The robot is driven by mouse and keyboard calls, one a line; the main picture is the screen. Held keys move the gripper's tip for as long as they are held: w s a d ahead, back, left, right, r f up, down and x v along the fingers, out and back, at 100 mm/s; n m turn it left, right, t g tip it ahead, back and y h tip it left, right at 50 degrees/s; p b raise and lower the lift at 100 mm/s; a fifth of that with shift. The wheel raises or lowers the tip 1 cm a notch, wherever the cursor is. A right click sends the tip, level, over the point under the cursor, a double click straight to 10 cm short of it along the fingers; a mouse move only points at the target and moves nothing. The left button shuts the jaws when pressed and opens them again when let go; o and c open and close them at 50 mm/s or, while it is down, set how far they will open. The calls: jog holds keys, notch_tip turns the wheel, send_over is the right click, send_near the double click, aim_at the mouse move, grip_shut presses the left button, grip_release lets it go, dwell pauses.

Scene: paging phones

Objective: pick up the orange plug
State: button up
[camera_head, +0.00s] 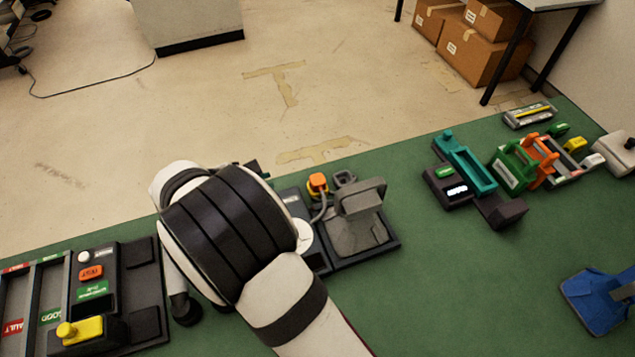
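An orange plug (318,183) sits at the back of a grey device (358,226) near the middle of the green table. A grey cable runs down from the plug, and a grey part stands just right of it. My white and black arm crosses the view left of the plug and covers part of the device's left side.
A panel (91,310) with a yellow plug-like piece (80,331) lies at left. Teal (465,162), green (513,169) and orange (541,158) holders stand at right. A blue object (597,300) lies at lower right. Green table (450,275) is clear right of the device.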

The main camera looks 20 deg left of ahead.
jog(key=o, duration=0.9)
jog(key=n+h, duration=0.2)
jog(key=h, duration=0.5)
send_near(316, 180)
jog(key=shift+w+f, duration=0.4)
jog(key=shift+h, duration=0.3)
jog(key=x, duration=0.7)
jog(key=shift+d, duration=0.15)
